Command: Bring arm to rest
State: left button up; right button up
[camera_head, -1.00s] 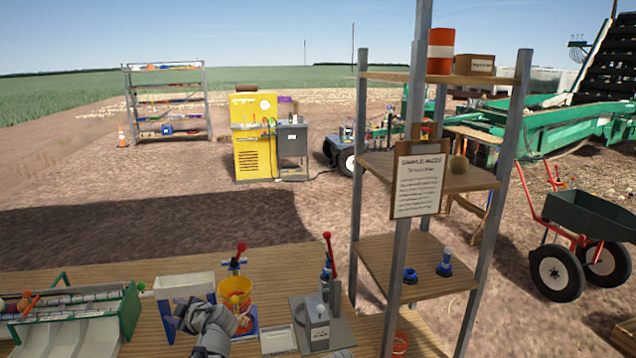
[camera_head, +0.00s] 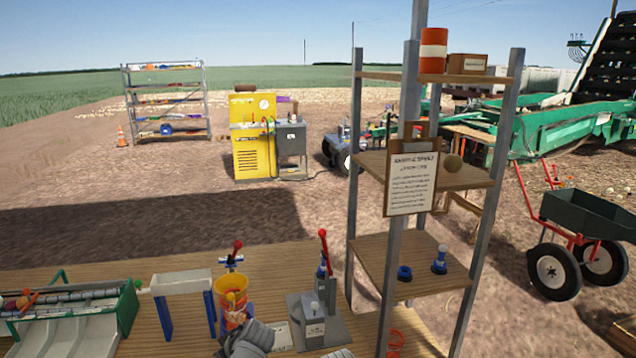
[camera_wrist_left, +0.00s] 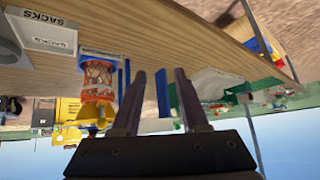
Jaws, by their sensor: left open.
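My left gripper shows low in the head view as a grey shape (camera_head: 246,340) at the bottom edge, in front of an orange bucket (camera_head: 233,312). Its fingertips cannot be made out there. In the left wrist view its two dark fingers (camera_wrist_left: 160,78) stand apart with nothing between them. That view is upside down; an orange and white container (camera_wrist_left: 98,78) and a yellow part lie to the left of the fingers, apart from them. My right gripper cannot be seen.
A white-topped stand with blue legs (camera_head: 181,284) and a green-framed roller tray (camera_head: 75,300) are at left. A grey lever device (camera_head: 312,318) with a red knob is right of the bucket. A tall wooden shelf rack (camera_head: 425,260) stands at right.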

pick_arm(q)
jog(key=s+d+f+m+g+h, duration=0.2)
jog(key=s+d+m, duration=0.5)
jog(key=s+d, duration=0.1)
jog(key=s+d+f+m+g+h, duration=0.3)
jog(key=s+d+m, duration=0.3)
jog(key=s+d, duration=0.2)
jog(key=shift+d+f+m, duration=0.2)
jog(key=shift+d+m, duration=0.2)
jog(key=shift+d, duration=0.65)
jog(key=shift+s, duration=0.1)
